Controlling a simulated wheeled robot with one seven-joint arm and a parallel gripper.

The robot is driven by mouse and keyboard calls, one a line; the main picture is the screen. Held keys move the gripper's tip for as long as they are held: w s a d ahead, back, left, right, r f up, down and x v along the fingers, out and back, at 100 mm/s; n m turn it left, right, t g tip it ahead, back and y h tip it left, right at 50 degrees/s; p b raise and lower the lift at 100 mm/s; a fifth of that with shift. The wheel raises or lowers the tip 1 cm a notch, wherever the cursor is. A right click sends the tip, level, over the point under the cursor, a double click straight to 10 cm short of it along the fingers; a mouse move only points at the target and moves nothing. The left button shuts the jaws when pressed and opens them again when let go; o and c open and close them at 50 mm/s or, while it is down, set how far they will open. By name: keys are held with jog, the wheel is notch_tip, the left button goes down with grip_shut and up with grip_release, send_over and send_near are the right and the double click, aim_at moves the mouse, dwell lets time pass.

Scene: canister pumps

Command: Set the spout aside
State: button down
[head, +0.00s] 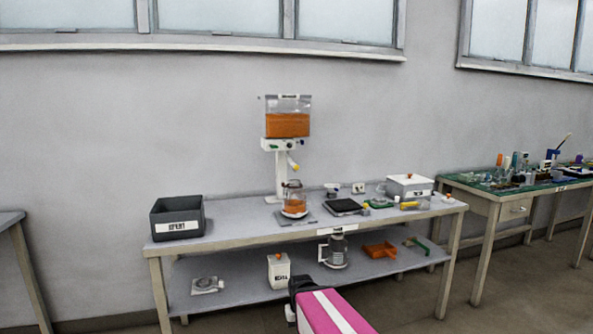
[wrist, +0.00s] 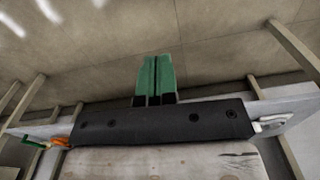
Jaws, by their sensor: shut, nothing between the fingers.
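A clear canister (head: 288,117) with orange liquid stands on a white pump stand (head: 281,170) at the back of the table. A short yellow-tipped spout (head: 293,163) slants down from the stand's head, above a glass jar (head: 294,196) holding orange liquid. I cannot tell how the spout is fixed. My gripper shows in the wrist view with green fingers (wrist: 155,78) together and nothing between them. In the head view my pink arm comes up from the bottom edge, in front of the lower shelf, well apart from the spout. The fingertips cannot be made out there.
The table (head: 232,228) also bears a dark grey bin (head: 177,217), a black-topped scale (head: 343,207) and a white box (head: 409,186). Bare tabletop shows beside the grey bin.

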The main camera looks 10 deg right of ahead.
jog(key=c, duration=1.8)
grip_release()
jog(key=o, duration=0.5)
jog(key=shift+w, duration=0.15)
jog(key=shift+c, duration=0.2)
jog(key=o, duration=0.5)
jog(key=shift+w+a+r+t, duration=0.1)
jog(key=shift+w+r+t, duration=0.25)
jog(key=shift+w, duration=0.3)
jog(key=shift+c, duration=0.2)
jog(key=m+t+y, duration=0.1)
jog(key=t, duration=1.6)
send_near(297, 167)
jog(key=w, duration=1)
jog(key=shift+w+a+f, duration=0.2)
jog(key=shift+a, duration=0.15)
